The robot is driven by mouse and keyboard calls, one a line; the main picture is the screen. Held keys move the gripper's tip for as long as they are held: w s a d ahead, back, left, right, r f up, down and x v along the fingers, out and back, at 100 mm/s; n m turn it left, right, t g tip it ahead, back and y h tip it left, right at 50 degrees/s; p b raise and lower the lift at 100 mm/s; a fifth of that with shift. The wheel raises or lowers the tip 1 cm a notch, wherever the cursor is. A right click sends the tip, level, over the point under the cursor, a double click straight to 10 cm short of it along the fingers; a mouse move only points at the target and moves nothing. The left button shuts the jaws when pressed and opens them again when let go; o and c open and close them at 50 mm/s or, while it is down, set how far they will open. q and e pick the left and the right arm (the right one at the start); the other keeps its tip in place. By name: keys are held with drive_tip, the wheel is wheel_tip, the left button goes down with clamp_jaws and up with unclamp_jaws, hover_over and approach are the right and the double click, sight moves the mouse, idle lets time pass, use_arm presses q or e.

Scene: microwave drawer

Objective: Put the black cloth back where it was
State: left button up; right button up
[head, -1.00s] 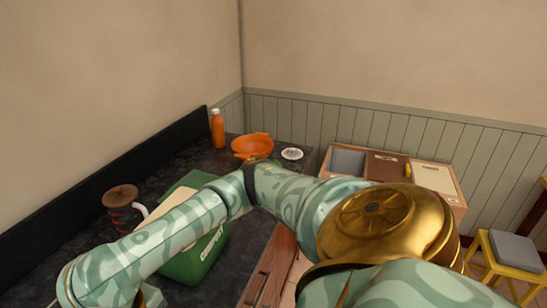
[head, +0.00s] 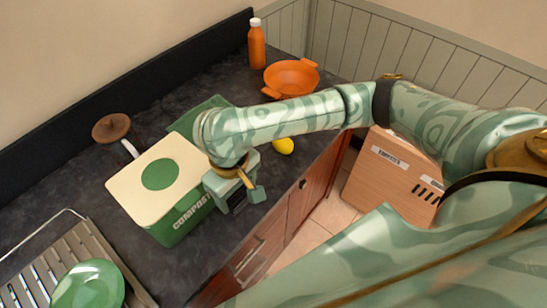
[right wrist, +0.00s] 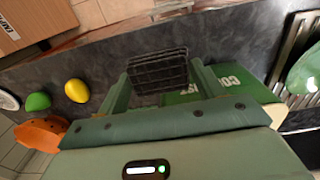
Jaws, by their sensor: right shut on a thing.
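The black cloth (right wrist: 158,72) shows in the right wrist view as a dark, grid-patterned piece between the two fingers. My right gripper (head: 243,196) is shut on it, above the dark counter (head: 195,265) near its front edge. In the head view the gripper is just right of the green compost bin (head: 158,184) with its cream lid, and the cloth is mostly hidden by the fingers. Whether the cloth touches the counter I cannot tell. My left gripper is out of view.
A yellow lemon (head: 283,146), an orange colander (head: 291,76) and an orange bottle (head: 256,45) stand farther back. A dish rack (head: 62,262) with a green plate (head: 88,285) is at lower left. A wooden box (head: 392,180) is on the floor beyond the counter.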

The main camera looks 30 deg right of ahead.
drive_tip(key=w+d+f+b, duration=0.3)
drive_tip(key=w+d+f, duration=0.1)
drive_tip(key=d, duration=0.1)
drive_tip(key=b, duration=0.3)
hover_over(261, 182)
drive_tip(key=f, duration=0.5)
drive_tip(key=shift+s+a, duration=0.2)
drive_tip(key=shift+a, duration=0.15)
drive_tip(key=shift+w+d+f+b, duration=0.15)
drive_tip(key=shift+d+f+b, duration=0.1)
drive_tip(key=shift+b, duration=0.1)
wheel_tip(261, 182, down, 4)
drive_tip(key=shift+w+d+r+b, duration=0.1)
drive_tip(key=shift+r+b, duration=0.1)
drive_tip(key=shift+b, duration=0.95)
drive_tip(key=shift+r, duration=0.2)
drive_tip(key=shift+f+p, duration=0.1)
drive_tip(key=shift+p, duration=0.2)
drive_tip(key=o, duration=0.9)
